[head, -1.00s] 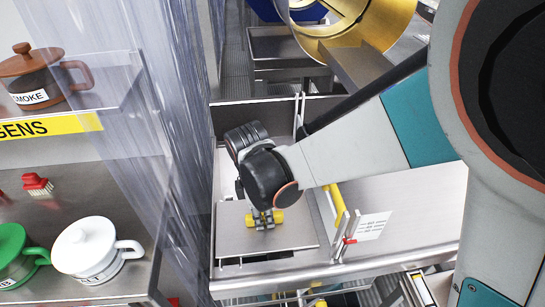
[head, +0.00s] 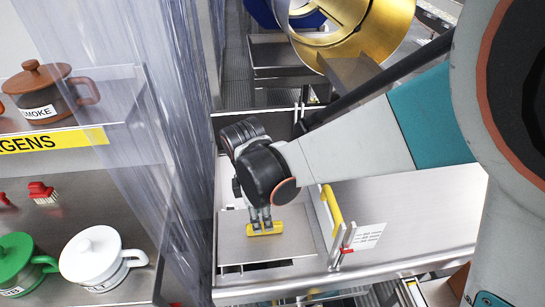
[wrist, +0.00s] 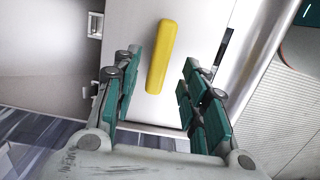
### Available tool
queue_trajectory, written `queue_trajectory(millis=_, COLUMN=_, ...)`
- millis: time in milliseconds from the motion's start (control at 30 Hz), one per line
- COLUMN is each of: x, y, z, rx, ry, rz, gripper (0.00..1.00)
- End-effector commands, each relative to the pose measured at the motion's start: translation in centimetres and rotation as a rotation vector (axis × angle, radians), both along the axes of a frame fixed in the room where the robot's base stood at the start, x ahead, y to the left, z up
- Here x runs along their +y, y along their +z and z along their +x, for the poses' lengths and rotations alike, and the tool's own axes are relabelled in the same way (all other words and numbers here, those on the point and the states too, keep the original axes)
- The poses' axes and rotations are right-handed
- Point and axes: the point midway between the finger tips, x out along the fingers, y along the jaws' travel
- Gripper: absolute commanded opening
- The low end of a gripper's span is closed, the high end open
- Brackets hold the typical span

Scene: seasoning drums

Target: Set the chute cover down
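The chute cover (head: 292,241) is a flat grey metal plate with a yellow bar handle (head: 264,229) on top. It appears to lie flat on the steel counter at the left end, with a dark gap along its front edge. My gripper (head: 261,216) is just above the handle, pointing down. In the wrist view my gripper (wrist: 160,64) has its two fingers spread wide, with the yellow handle (wrist: 159,62) between them and clear space on both sides. The pale plate (wrist: 192,45) shows beneath the handle.
A yellow bar (head: 332,210) and a red-tipped upright fitting (head: 345,240) stand right of the cover. A clear strip curtain (head: 178,150) hangs close on the left, before shelves with lidded pots (head: 95,258). The counter (head: 420,210) to the right is mostly bare.

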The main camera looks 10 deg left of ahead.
Motion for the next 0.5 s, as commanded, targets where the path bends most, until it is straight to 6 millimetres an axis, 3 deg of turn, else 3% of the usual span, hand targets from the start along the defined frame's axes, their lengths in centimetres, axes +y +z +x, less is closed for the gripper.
queue_trajectory(millis=33, x=0.1, y=1.5, z=0.0, rx=0.000, ry=0.000, rz=0.000, gripper=0.40)
queue_trajectory(millis=200, x=0.4, y=4.3, z=-0.1, rx=0.000, ry=0.000, rz=0.000, gripper=0.40)
queue_trajectory(millis=500, x=0.7, y=7.0, z=-0.3, rx=0.000, ry=0.001, rz=0.000, gripper=0.40)
